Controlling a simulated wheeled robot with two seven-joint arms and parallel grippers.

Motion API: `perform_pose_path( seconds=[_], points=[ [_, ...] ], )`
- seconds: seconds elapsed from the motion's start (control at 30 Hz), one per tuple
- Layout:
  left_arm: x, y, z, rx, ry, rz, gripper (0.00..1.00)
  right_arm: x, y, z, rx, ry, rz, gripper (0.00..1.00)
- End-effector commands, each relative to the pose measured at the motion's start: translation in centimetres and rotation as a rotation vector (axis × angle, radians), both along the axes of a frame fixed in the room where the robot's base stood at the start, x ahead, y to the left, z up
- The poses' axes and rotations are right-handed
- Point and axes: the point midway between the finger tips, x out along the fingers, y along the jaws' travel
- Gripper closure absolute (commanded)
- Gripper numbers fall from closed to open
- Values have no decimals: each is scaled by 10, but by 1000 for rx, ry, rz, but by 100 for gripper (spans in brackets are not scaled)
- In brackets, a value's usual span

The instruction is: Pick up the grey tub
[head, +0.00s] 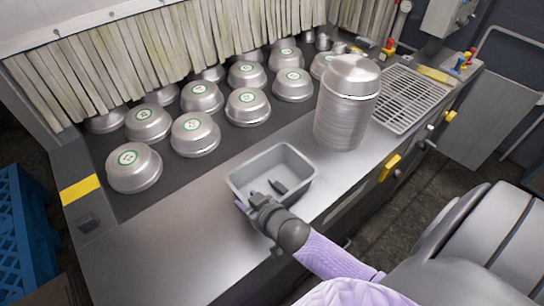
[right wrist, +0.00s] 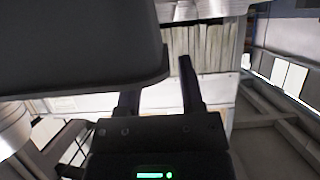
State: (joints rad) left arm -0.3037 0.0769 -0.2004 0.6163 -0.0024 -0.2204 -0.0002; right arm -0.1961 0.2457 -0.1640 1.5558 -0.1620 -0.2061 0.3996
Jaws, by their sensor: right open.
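The grey tub (head: 295,196) is an empty-looking open rectangular container on the metal counter, near its front edge. My right gripper (head: 268,192) is at the tub's near side, open, with a dark finger showing over the tub's inside. In the right wrist view the tub (right wrist: 75,45) is a large dark shape at upper left. Its lower right corner shows between the two fingers of the right gripper (right wrist: 158,85) and hides part of the left one. I cannot tell whether the fingers touch the wall. My left gripper is not in view.
Several steel bowls with green labels (head: 195,133) stand on the dark belt (head: 105,185) behind the tub. A tall stack of bowls (head: 345,110) stands right of the tub, near a metal grate (head: 405,98). The counter left of the tub is clear. A blue crate (head: 25,225) is far left.

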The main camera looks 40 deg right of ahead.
Motion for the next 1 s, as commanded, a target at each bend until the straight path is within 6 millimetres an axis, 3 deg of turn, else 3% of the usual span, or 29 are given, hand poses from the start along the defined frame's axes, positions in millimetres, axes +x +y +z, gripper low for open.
perform_pose_path(
  seconds=[0.1, 0.33, 0.57, 1.0],
  points=[
    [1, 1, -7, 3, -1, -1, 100, 15, 2, -9, 1, 0, 0, 51],
    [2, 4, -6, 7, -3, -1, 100, 17, 2, -8, 1, 1, 0, 51],
    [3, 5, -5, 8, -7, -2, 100, 17, 2, -8, 1, 2, 0, 100],
    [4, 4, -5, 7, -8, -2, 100, 17, 2, -8, 2, 2, 0, 100]
  ],
)
